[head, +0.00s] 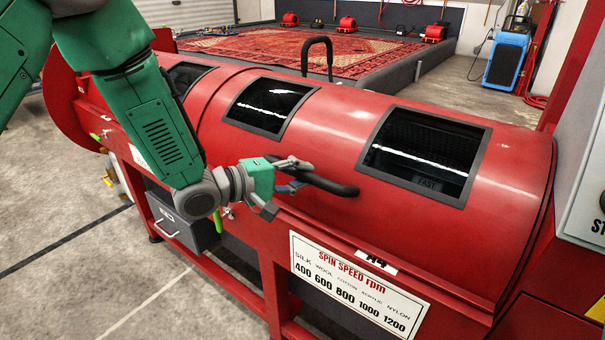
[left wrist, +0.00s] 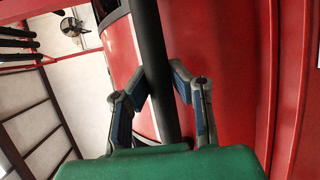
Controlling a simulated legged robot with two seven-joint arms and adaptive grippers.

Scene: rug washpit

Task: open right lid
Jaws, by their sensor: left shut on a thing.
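The right lid (head: 440,215) is the curved red cover on the right of the long red drum machine. It lies closed, with two dark windows in it. A black bar handle (head: 330,187) sits at its front edge. My left gripper (head: 300,175) is at the left end of this handle, with its fingers around it. In the left wrist view the black handle (left wrist: 152,60) runs between the two fingers (left wrist: 163,88). The right gripper shows in neither view.
A second black handle (head: 318,50) stands up behind the machine. A spin speed sign (head: 355,285) is on the front. A grey drawer box (head: 180,222) sits under the frame. Behind, a red patterned rug (head: 310,48) lies in a walled pit, with a blue machine (head: 506,62) beside it.

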